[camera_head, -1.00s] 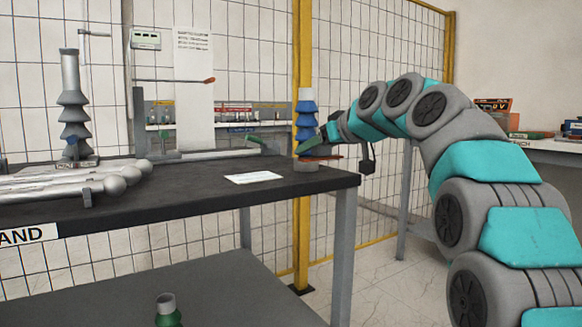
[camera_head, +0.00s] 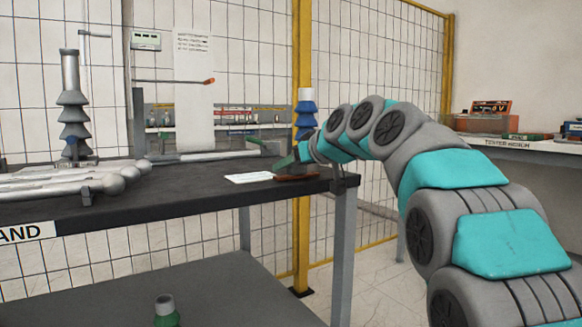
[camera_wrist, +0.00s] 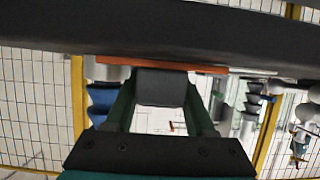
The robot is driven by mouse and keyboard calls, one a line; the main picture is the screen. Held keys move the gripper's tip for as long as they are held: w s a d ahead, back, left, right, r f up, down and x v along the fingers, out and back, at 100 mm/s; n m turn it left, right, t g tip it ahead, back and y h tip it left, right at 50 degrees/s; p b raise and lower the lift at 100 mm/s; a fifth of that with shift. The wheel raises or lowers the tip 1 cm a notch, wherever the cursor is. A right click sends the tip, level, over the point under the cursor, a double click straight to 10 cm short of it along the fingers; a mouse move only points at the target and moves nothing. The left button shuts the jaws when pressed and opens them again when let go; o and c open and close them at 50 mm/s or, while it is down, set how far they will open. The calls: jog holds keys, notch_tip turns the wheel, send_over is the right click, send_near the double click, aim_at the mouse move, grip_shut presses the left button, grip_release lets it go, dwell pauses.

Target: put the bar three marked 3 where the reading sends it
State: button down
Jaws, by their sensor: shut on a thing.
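My gripper (camera_head: 286,164) is low at the right end of the black work table (camera_head: 205,197). In the wrist view its green fingers (camera_wrist: 160,98) are shut on a dark block, with a thin orange-red bar (camera_wrist: 160,64) across its end. The bar shows in the head view as a reddish strip (camera_head: 297,177) close to the table top; I cannot tell whether it touches. No mark 3 can be read. A small meter (camera_head: 146,40) hangs on the mesh wall, its reading too small to read. A blue ribbed insulator (camera_head: 306,110) stands behind my gripper, its base hidden.
A white card (camera_head: 248,177) lies left of the bar. Grey rods with round ends (camera_head: 75,184) and a grey ribbed insulator (camera_head: 72,110) occupy the table's left. A paper sheet (camera_head: 193,80) hangs behind. A side bench (camera_head: 515,147) at right carries an orange tester (camera_head: 490,107).

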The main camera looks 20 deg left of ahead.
jog(key=shift+f, duration=0.15)
jog(key=c, duration=0.5)
grip_release()
jog(key=shift+r, duration=0.25)
jog(key=v, duration=1.2)
jog(key=shift+w+d+f, duration=0.1)
jog(key=shift+w, duration=0.05)
jog(key=shift+f, duration=0.1)
